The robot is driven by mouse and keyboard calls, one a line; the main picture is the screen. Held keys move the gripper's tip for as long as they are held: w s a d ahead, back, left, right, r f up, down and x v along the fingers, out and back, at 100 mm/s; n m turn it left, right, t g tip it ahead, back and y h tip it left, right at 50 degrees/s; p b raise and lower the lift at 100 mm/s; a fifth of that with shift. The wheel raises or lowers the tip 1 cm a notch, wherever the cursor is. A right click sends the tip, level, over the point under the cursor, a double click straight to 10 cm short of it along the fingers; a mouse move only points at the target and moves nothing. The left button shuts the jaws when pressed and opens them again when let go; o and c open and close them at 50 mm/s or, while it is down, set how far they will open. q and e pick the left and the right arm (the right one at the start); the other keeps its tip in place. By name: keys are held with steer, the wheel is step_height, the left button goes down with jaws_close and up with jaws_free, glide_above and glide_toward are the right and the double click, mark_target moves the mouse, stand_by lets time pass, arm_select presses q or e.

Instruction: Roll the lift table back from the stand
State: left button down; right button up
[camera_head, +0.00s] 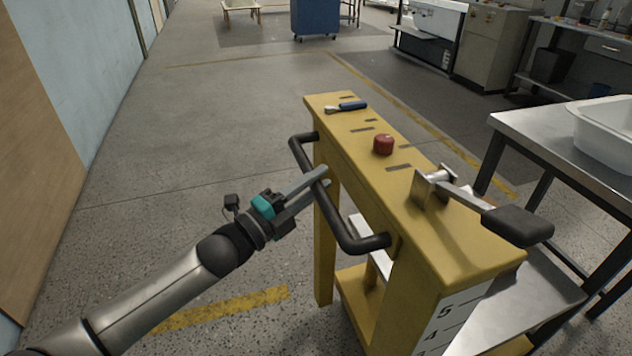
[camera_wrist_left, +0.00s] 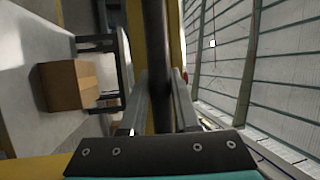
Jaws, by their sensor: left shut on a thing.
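The yellow lift table (camera_head: 365,158) stands in the middle right of the head view. Its black push handle (camera_head: 355,238) runs along the side facing my left arm. My left gripper (camera_head: 318,180) is shut on the bar of this handle. In the left wrist view the dark handle bar (camera_wrist_left: 155,50) passes between the two fingers (camera_wrist_left: 160,100). A steel-topped stand (camera_head: 535,130) is to the right, close to the lift table. My right gripper is out of view.
A white tub (camera_head: 605,135) sits on the steel stand. A blue bin (camera_head: 315,18) on casters is far back. A wall (camera_head: 75,60) runs along the left. The speckled floor (camera_head: 215,120) left of and beyond the lift table is clear. The wrist view shows a cardboard box (camera_wrist_left: 68,85).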

arm_select(q)
steer(key=shift+a, duration=0.2)
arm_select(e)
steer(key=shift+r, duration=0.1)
arm_select(q)
steer(key=shift+s+a, duration=0.1)
steer(key=shift+a, duration=0.15)
steer(key=s+a+p, duration=0.1)
steer(key=s+a, duration=0.2)
steer(key=a, duration=0.6)
steer(key=s+a+p, duration=0.1)
steer(key=s+a, duration=0.2)
steer(key=a, duration=0.7)
steer(key=shift+a+r+p, duration=0.15)
steer(key=shift+r+p, duration=0.05)
steer(key=shift+p, duration=0.1)
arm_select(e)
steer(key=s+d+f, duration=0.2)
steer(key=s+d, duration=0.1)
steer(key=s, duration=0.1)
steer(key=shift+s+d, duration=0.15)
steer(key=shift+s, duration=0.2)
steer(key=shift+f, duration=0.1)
arm_select(q)
steer(key=c, duration=1)
jaws_free()
steer(key=shift+c, duration=0.2)
steer(key=o, duration=0.4)
steer(key=shift+s+f, duration=0.1)
steer(key=shift+f, duration=0.05)
